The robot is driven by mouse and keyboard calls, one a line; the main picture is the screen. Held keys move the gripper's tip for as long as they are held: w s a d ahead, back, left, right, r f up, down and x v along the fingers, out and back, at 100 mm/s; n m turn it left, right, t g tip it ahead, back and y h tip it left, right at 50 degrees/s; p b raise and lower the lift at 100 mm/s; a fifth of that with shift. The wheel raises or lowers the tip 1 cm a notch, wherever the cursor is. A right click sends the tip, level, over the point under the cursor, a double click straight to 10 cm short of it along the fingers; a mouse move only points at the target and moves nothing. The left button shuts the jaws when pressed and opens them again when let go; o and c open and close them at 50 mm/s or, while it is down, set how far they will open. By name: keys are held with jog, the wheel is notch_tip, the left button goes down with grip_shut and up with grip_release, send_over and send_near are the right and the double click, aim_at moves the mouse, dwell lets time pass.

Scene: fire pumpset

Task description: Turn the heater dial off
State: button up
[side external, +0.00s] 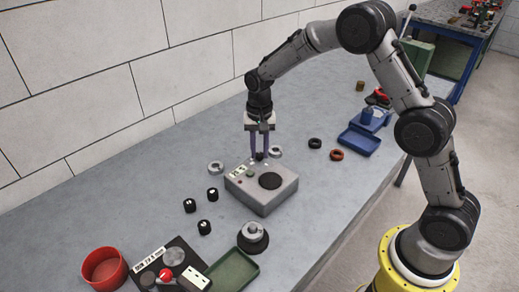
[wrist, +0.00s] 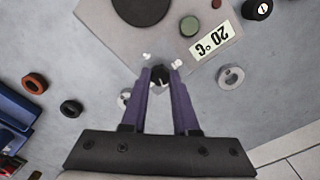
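The heater (side external: 250,200) is a grey box on the bench with a round black plate (side external: 270,181) on top. In the wrist view, the heater body (wrist: 108,28) shows a display (wrist: 209,42) reading 20 °C and a green button (wrist: 190,26). The small black dial (wrist: 160,76) is at the heater's edge, between the two purple fingers of my gripper (wrist: 161,70). In the side view, my gripper (side external: 260,155) points straight down at the heater's far side. Its fingers are apart, one on each side of the dial; whether they touch it is unclear. Fingers partly hide the dial.
Grey ring-shaped parts (side external: 215,167) lie near the heater. Several black knobs (side external: 190,205) and a grey-and-black round part (side external: 252,238) stand left and in front. Black (side external: 315,143) and orange (side external: 337,155) rings and a blue tray (side external: 358,141) are at right. A red bowl (side external: 104,268) is front left.

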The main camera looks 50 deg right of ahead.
grip_shut()
jog(key=n, duration=0.8)
jog(key=shift+r, duration=0.1)
jog(key=n, duration=0.9)
jog(key=shift+n, duration=0.4)
dwell(0.5)
